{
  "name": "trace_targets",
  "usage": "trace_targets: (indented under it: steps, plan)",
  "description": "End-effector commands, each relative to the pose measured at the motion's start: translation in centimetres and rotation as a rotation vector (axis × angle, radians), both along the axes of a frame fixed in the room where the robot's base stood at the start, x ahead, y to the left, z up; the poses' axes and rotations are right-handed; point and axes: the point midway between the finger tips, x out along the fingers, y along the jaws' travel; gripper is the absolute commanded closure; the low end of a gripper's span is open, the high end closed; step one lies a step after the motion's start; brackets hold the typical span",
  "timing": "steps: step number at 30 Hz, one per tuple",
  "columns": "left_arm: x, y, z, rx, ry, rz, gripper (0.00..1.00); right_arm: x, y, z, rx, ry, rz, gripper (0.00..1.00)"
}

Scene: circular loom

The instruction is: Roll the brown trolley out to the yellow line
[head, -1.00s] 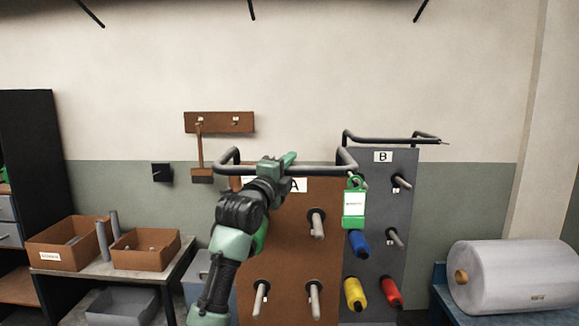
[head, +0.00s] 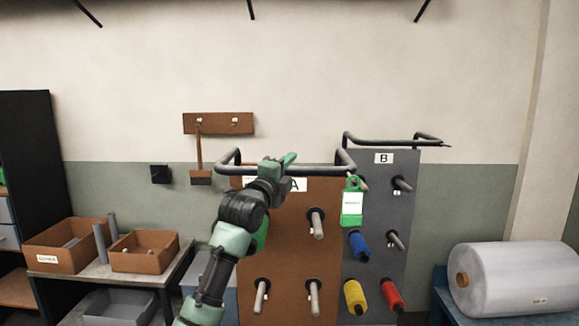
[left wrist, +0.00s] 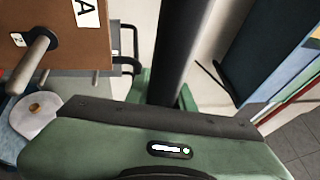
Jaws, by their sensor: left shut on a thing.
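The brown trolley (head: 285,235) stands upright in the middle of the head view, marked A, with several bare pegs on its face. Its dark bar handle (head: 318,170) runs across the top. My left gripper (head: 280,165) is shut on this handle. In the left wrist view the handle bar (left wrist: 185,45) passes behind the green gripper body, and part of the brown panel (left wrist: 75,50) with the A label shows at upper left. The yellow line is not visible in these frames. My right gripper is not in view.
A grey trolley (head: 383,190) marked B, with blue, yellow and red spools, stands close at right. A green tag (head: 352,205) hangs between the panels. A bench with brown boxes (head: 143,252) is at left, a large white roll (head: 515,277) at right.

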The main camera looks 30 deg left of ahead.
Motion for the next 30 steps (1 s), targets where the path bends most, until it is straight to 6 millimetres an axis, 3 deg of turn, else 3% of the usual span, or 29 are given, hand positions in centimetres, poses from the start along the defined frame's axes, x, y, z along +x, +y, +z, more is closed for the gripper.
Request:
trace_targets:
  steps: [5,6,8,20,30]
  plan:
    - [0.2,0.0,-0.9,-0.005,0.018,0.0,1.0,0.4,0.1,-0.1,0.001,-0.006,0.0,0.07]
    - [0.2,-0.1,-0.9,-0.005,0.018,-0.001,0.68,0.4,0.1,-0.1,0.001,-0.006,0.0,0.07]
    - [0.2,-0.1,-0.9,-0.004,0.017,-0.001,0.55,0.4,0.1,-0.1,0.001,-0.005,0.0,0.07]
    - [-0.6,-0.1,-0.8,0.0,0.009,0.0,0.55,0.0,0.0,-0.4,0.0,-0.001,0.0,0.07]
    - [-6.0,-0.9,-1.9,0.0,0.009,0.0,0.55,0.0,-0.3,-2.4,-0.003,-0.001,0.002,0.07]
